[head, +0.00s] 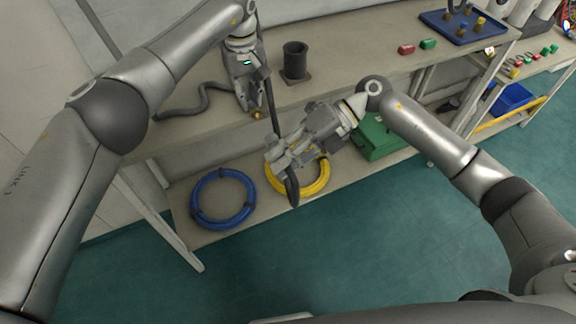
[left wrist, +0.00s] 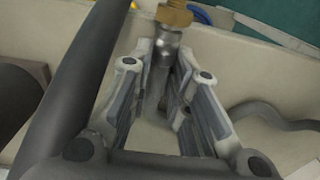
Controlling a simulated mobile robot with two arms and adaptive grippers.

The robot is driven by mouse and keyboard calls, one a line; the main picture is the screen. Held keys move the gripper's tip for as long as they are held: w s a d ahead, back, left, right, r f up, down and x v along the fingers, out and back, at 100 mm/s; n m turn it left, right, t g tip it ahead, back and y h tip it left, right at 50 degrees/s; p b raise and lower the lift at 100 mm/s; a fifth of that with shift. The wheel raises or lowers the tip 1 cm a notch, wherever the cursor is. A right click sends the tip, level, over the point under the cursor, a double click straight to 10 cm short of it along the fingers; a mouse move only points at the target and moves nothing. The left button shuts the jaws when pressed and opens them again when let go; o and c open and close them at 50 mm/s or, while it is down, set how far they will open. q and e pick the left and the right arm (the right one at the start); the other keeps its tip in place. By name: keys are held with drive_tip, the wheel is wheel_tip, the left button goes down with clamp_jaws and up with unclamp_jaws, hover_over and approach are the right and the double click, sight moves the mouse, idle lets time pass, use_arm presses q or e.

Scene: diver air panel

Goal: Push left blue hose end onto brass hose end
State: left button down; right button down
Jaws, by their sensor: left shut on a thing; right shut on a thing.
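My left gripper (head: 252,100) is above the bench's front edge, shut on a silver metal fitting (left wrist: 168,45) with a brass hose end (left wrist: 173,12) at its tip. The brass tip (head: 258,115) points down toward the bench edge in the head view. My right gripper (head: 285,155) is lower and to the right, in front of the bench, shut on a dark hose (head: 270,105). That hose's end (head: 293,190) hangs below the fingers, apart from the brass end. The dark hose (left wrist: 72,85) also passes beside my left gripper in the wrist view. I see no blue on the held hose.
A grey hose (head: 203,101) snakes over the bench (head: 345,82) at left. A dark cylinder on a base (head: 295,62) stands behind. A blue coil (head: 222,226) and a yellow coil (head: 322,182) lie on the lower shelf, by a green box (head: 375,140).

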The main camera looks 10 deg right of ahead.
sight(277, 142)
drive_tip(key=shift+w+a, duration=0.2)
drive_tip(key=shift+w, duration=0.55)
drive_tip(key=shift+w+a, duration=0.25)
drive_tip(key=shift+w, duration=0.45)
drive_tip(key=shift+w+a, duration=0.2)
drive_tip(key=shift+w, duration=0.55)
drive_tip(key=shift+w+a+r, duration=0.1)
drive_tip(key=shift+w+a, duration=0.05)
drive_tip(key=shift+w, duration=0.5)
drive_tip(key=shift+w+a, duration=0.15)
drive_tip(key=shift+w, duration=0.5)
drive_tip(key=c, duration=1.3)
unclamp_jaws()
